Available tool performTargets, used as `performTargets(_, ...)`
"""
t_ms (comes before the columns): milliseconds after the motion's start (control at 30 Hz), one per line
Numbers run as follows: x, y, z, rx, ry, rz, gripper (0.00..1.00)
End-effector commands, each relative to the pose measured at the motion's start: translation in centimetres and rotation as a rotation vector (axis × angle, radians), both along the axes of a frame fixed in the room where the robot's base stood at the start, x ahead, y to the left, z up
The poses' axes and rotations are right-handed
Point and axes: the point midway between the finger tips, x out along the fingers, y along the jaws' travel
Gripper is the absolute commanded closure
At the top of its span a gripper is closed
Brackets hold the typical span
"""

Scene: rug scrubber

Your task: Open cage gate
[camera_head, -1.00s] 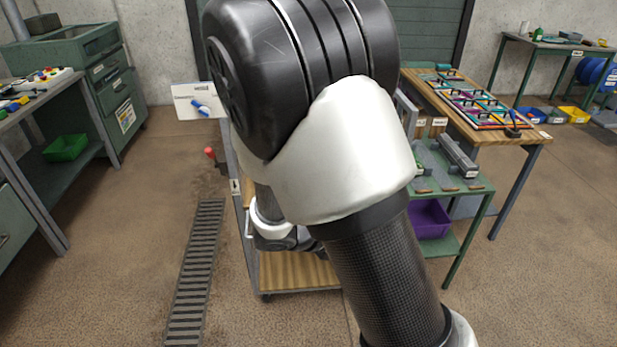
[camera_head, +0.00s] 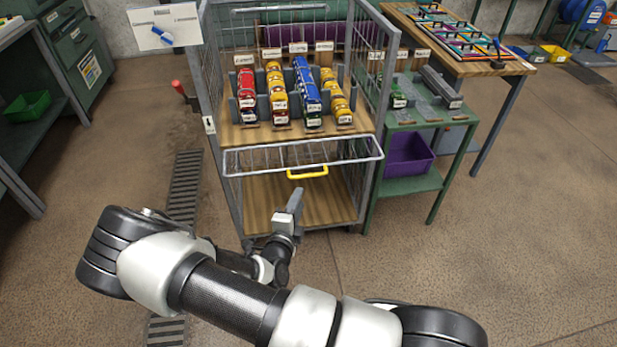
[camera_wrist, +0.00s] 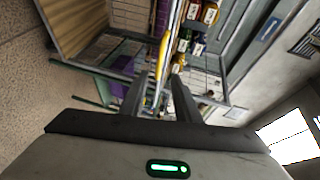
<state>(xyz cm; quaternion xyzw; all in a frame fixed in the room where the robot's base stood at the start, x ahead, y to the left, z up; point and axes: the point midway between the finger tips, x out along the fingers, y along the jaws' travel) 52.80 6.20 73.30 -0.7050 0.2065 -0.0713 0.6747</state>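The wire cage gate (camera_head: 250,160) is a grey-framed panel at the front of the cage trolley, at the upper shelf's front edge. It looks strongly foreshortened, so its exact tilt is hard to tell. Its yellow handle (camera_head: 308,173) is on the edge facing me. My gripper (camera_head: 294,203) is just below and slightly left of the handle, apparently apart from it. In the wrist view, the fingers of my gripper (camera_wrist: 160,100) are spread with a gap between them. The yellow handle (camera_wrist: 163,55) shows beyond that gap.
Red, yellow and blue labelled items (camera_head: 307,90) stand in rows on the cage's upper shelf (camera_head: 350,128). The wooden lower shelf (camera_head: 325,200) is bare. A green side table (camera_head: 405,185) with a purple bin (camera_head: 408,155) stands close at right. Floor is clear at front right.

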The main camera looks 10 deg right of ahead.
Motion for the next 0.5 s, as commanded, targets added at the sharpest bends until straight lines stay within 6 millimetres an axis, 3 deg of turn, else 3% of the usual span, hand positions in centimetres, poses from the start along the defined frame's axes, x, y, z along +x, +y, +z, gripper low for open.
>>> performTargets(500,9.9,-4.5,-2.1,0.002,-0.001,-0.004,0.71)
